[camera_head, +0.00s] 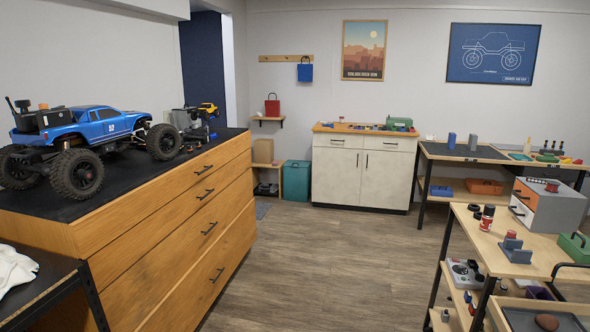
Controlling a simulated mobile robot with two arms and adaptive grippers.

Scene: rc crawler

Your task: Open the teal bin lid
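The teal bin (296,184) stands on the floor against the far wall, left of a white cabinet. Its top looks covered by a flat lid (297,164) of the same teal, which appears closed; it is too small to see any handle clearly. Neither of my grippers shows in the head view, and the bin is far across the room.
A wooden drawer chest (170,215) with a blue RC truck (95,129) fills the left. The white cabinet (362,172) stands right of the bin, a small shelf (266,180) left of it. Workbenches (500,240) line the right. The wood floor (330,265) between is clear.

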